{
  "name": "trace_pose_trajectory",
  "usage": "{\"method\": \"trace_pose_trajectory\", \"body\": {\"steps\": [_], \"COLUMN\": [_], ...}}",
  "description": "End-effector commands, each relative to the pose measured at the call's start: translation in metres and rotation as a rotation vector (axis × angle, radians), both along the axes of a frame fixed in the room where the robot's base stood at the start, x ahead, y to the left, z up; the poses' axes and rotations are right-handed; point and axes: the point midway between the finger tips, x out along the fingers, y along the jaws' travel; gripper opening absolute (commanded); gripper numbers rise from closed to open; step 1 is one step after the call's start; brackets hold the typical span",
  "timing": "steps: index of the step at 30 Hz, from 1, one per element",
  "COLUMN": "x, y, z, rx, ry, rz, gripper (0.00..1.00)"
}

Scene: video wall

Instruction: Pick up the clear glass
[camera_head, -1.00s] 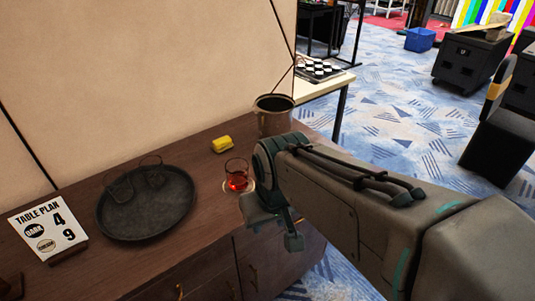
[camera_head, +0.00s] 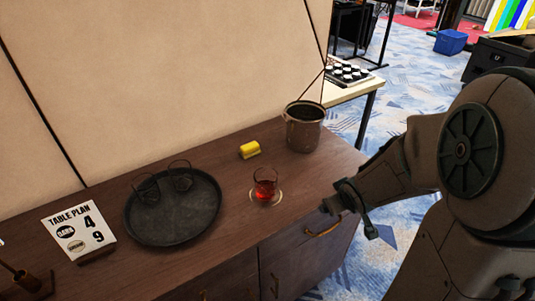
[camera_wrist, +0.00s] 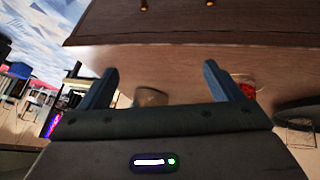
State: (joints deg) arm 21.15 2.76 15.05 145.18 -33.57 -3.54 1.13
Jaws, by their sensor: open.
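A clear glass with red liquid (camera_head: 265,184) stands upright on a pale round coaster (camera_head: 278,199) on the wooden sideboard. The red glass also shows in the wrist view (camera_wrist: 245,88), beyond one finger. Two see-through, empty-looking glasses, one on the left (camera_head: 147,191) and one on the right (camera_head: 181,179), are on a dark round tray (camera_head: 172,236). My gripper (camera_head: 348,220) is open and empty, to the right of the red glass near the sideboard's front edge. Its spread fingers show in the wrist view (camera_wrist: 161,66).
A table plan sign (camera_head: 80,230) stands at the left. The wall rises behind. Bare wood lies between tray and coaster.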

Motion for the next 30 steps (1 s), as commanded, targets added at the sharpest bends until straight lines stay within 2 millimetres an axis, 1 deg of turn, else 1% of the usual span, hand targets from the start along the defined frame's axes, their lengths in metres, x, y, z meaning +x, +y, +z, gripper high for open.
{"method": "trace_pose_trajectory", "body": {"steps": [1, 3, 6, 9, 12, 15, 20, 23, 30], "x": [0.007, 0.015, 0.02, 0.02, 0.016, 0.013, 0.015, 0.024, 0.053], "y": [0.006, 0.021, 0.047, 0.071, 0.089, 0.1, 0.113, 0.125, 0.155], "z": [-0.01, -0.021, -0.03, -0.031, -0.025, -0.018, -0.015, -0.022, -0.038], "rx": [0.038, 0.106, 0.229, 0.363, 0.482, 0.566, 0.622, 0.626, 0.623], "ry": [-0.016, -0.059, -0.126, -0.194, -0.256, -0.302, -0.335, -0.335, -0.335], "rz": [0.059, 0.15, 0.271, 0.361, 0.425, 0.462, 0.487, 0.492, 0.49], "gripper": [0.86, 0.86, 0.86, 0.86, 0.86, 0.86, 0.86, 0.86, 0.86]}}
